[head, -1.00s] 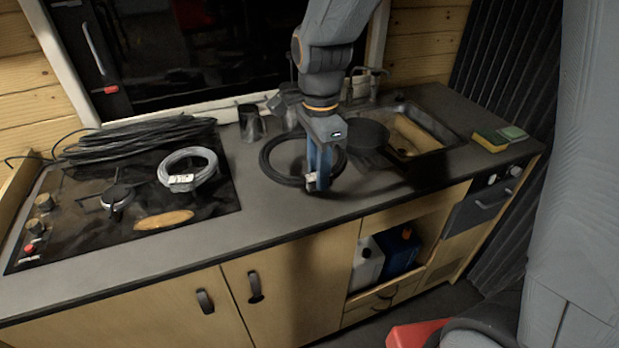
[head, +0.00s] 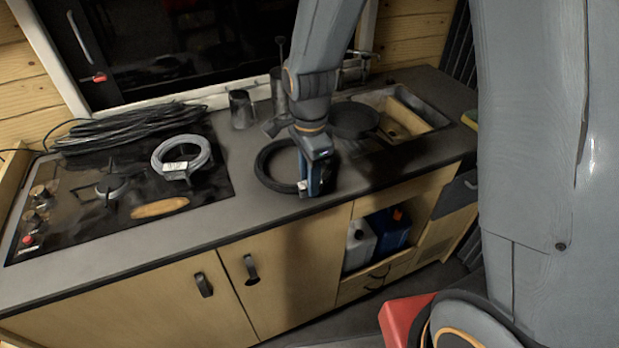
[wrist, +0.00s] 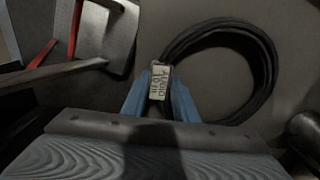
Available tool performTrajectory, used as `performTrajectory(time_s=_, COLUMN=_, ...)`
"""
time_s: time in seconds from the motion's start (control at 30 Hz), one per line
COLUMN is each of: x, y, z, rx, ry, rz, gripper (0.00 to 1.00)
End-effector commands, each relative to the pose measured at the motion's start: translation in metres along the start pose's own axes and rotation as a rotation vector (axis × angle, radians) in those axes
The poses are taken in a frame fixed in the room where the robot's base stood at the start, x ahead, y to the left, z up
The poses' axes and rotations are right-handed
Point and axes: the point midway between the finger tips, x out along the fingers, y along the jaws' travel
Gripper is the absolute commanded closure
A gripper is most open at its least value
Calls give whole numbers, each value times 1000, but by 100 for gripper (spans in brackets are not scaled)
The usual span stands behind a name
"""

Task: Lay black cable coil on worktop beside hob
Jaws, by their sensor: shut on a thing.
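The black cable coil (head: 262,178) is a ring at the worktop (head: 235,205), right of the hob (head: 205,200), with a strip of bare worktop between them. My gripper (head: 302,187) reaches down at the coil's near right side. In the wrist view, my gripper's blue fingers (wrist: 159,100) are shut on the coil's pale printed tag (wrist: 159,82). The coil (wrist: 266,70) loops away to the right there. It looks flat and low over the worktop, but I cannot tell whether all of it touches. My arm hides part of its far right side.
A grey cable coil (head: 157,160) and a black cable heap (head: 125,128) lie on the hob. A metal mug (head: 241,108) stands behind the black coil. A dark round pan (head: 352,118) and the sink (head: 432,115) are to the right. The worktop's front edge is close by.

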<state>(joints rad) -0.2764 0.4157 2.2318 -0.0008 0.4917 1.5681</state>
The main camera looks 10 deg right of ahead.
Motion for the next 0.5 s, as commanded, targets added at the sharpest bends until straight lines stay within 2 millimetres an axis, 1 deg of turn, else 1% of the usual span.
performTrajectory(time_s=0.03, x=1, y=0, z=0, rx=0, ry=0, rz=-1, gripper=100)
performTrajectory(time_s=0.07, x=2, y=0, z=0, rx=0, ry=0, rz=1, gripper=72)
performTrajectory(time_s=0.1, x=2, y=0, z=0, rx=0, ry=0, rz=1, gripper=65)
performTrajectory(time_s=0.17, x=2, y=0, z=0, rx=0, ry=0, rz=1, gripper=55)
performTrajectory(time_s=0.5, x=-1, y=0, z=0, rx=0, ry=0, rz=0, gripper=55)
